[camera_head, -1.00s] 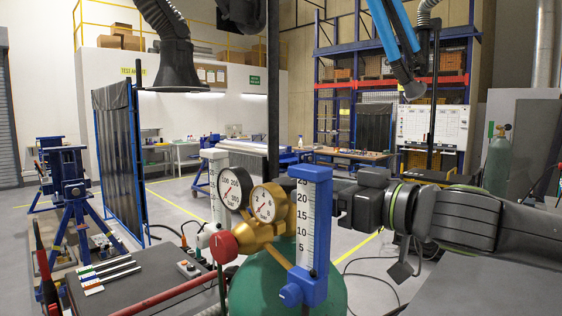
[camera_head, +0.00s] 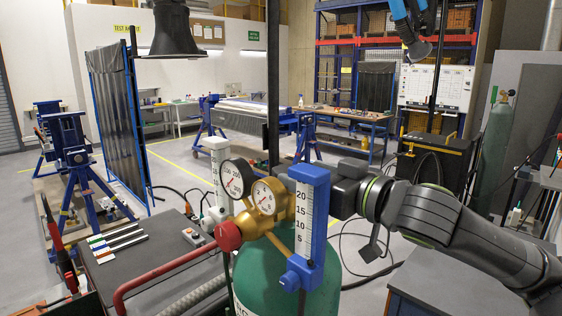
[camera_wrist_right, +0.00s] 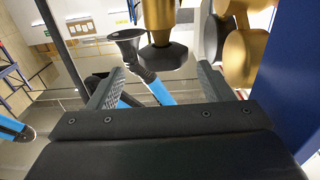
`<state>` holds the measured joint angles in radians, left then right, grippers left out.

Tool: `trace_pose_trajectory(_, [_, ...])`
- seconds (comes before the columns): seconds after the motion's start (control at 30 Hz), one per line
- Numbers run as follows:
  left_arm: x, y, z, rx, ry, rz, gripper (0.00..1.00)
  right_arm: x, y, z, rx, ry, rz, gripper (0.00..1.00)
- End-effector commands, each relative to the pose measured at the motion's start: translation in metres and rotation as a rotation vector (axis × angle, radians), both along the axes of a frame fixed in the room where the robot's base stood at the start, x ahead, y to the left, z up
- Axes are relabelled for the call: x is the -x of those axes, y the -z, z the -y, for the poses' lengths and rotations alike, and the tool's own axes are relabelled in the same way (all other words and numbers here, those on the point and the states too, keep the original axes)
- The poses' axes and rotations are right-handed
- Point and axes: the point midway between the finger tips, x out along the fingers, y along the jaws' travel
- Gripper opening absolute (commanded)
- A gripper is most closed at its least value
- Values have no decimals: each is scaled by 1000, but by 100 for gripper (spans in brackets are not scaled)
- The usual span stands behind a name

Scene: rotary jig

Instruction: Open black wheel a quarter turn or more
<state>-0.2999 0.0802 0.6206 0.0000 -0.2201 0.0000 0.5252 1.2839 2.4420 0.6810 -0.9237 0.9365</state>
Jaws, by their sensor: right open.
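In the right wrist view, a black faceted knob, apparently the black wheel (camera_wrist_right: 160,57), sits on the end of a brass stem (camera_wrist_right: 157,14). My right gripper (camera_wrist_right: 161,78) is open, with one finger on each side of the view and the wheel beyond them in the gap. I cannot tell whether either finger touches it. In the head view, my right arm reaches in from the right and its gripper is hidden behind the blue flowmeter (camera_head: 306,225) and brass regulator (camera_head: 272,222). The wheel cannot be made out there. My left gripper is not in view.
A green gas cylinder (camera_head: 262,280) stands under the regulator, with two round gauges (camera_head: 268,196) in front. A dark bench (camera_head: 150,262) with pens is at the left. Brass parts (camera_wrist_right: 238,50) stand close right in the wrist view.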

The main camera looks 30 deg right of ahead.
Motion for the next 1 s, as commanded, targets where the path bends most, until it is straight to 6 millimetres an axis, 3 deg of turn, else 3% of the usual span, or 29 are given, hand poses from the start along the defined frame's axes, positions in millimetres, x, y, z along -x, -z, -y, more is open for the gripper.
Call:
trace_pose_trajectory(0.2, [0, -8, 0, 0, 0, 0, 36, -9, -1, -7, -1, -11, -7, 73])
trace_pose_trajectory(1.0, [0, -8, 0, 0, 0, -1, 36, -62, 1, -25, 3, -7, -5, 73])
